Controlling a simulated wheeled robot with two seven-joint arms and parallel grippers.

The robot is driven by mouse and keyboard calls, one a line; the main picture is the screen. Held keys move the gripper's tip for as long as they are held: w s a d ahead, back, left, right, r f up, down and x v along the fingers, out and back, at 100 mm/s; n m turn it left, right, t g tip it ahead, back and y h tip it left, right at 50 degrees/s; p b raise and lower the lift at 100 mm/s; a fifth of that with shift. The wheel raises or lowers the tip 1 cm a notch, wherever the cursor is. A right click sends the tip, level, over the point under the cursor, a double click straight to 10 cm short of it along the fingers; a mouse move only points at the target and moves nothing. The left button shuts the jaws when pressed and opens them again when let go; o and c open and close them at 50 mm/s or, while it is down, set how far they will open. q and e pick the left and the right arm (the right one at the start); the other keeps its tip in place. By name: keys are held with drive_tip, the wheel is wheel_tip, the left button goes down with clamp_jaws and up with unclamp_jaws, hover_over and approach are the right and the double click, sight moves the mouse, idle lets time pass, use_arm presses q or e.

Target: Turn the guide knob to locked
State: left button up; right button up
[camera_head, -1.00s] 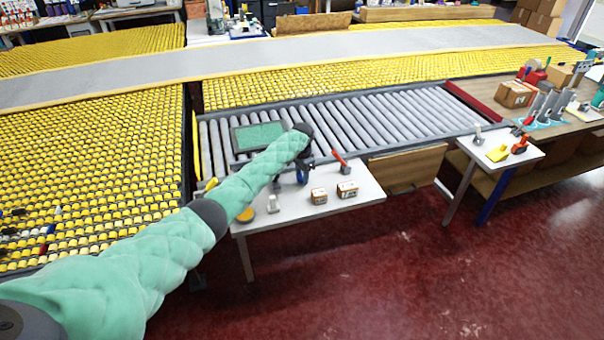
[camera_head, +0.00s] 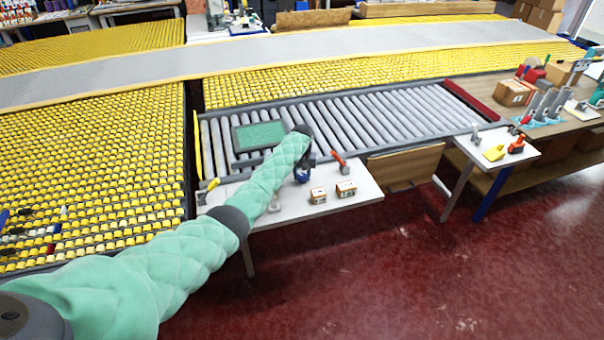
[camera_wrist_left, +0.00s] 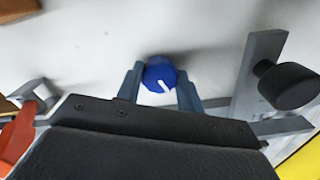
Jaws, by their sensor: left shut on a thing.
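The guide knob (camera_wrist_left: 159,72) is a round blue knob with a white pointer line, in the middle of the left wrist view. Its line points down and slightly right there. My left gripper (camera_wrist_left: 159,80) has one finger on each side of the knob and is shut on it. In the head view the left gripper (camera_head: 305,170) is over the small white table (camera_head: 348,207), with a bit of blue showing below it; the arm hides much of that spot. The locked mark cannot be made out. My right gripper is not in view.
A black round knob on a grey bracket (camera_wrist_left: 290,86) stands close on the right in the left wrist view. An orange-handled tool (camera_head: 339,159) and two small boxes (camera_head: 346,188) are near the gripper. A roller conveyor (camera_head: 370,118) with a green-topped tray lies behind.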

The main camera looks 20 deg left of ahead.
sight(302, 175)
use_arm(q)
drive_tip(key=shift+w+r+n, duration=0.2)
drive_tip(key=shift+r+n, duration=0.05)
drive_tip(key=shift+n, duration=0.55)
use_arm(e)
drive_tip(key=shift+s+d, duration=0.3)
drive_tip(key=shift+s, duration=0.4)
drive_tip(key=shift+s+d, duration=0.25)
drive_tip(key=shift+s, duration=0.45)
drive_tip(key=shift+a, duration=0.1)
use_arm(q)
drive_tip(key=o, duration=1)
drive_tip(key=shift+s+f, duration=0.1)
drive_tip(key=shift+f, duration=0.05)
drive_tip(key=shift+r, duration=0.25)
wheel_tip(302, 175, up, 6)
drive_tip(key=shift+f+b, duration=0.1)
drive_tip(key=shift+b, duration=1.05)
drive_tip(key=shift+r, duration=0.75)
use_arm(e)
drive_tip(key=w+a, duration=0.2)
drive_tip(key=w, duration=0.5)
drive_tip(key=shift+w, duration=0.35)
